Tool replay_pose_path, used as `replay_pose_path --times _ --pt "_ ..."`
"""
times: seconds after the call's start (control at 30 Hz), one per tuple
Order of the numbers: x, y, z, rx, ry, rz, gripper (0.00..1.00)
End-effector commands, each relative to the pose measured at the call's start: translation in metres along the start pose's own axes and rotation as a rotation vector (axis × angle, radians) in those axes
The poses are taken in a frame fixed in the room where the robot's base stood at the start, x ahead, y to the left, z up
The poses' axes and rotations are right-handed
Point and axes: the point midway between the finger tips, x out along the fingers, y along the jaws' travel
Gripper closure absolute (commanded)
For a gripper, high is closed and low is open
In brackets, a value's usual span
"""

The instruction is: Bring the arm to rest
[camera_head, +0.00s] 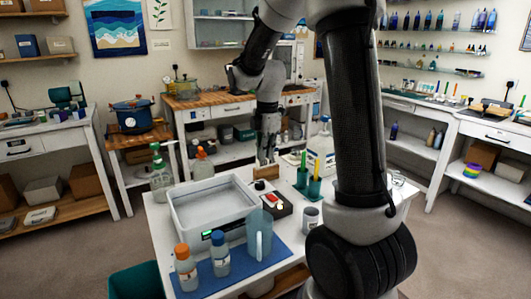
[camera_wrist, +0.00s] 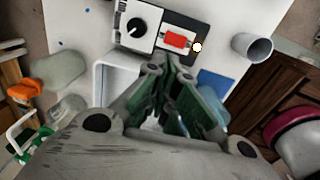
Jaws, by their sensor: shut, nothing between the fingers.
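My gripper (camera_head: 266,160) hangs pointing down over the far part of the white worktable (camera_head: 160,222), above or just behind a small wooden block. Its fingers are together and empty. In the wrist view my gripper (camera_wrist: 172,66) shows its green-padded fingers closed. Below the fingers lie a white device with a black dial (camera_wrist: 138,26) and a red-topped item (camera_wrist: 178,41) on a black base. My arm is raised, bent over the table from the right.
A grey-white tray (camera_head: 180,232) stands on the table. Two bottles (camera_head: 186,266) (camera_head: 220,254) and a blue-grey jug (camera_head: 259,234) stand on a blue mat (camera_head: 240,272). A mug (camera_head: 310,218), green holders (camera_head: 314,188) and clear bottles (camera_head: 160,175) stand nearby.

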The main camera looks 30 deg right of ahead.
Motion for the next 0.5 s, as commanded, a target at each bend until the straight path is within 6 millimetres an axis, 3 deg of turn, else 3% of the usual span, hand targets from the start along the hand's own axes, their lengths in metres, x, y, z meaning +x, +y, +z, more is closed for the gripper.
replay_pose_path --times 0.37,0.5 --pt "0.0004 -0.0001 0.0 0.018 0.0 0.0 1.0" --pt "0.0004 -0.0021 -0.0001 0.193 0.0 -0.008 1.0"
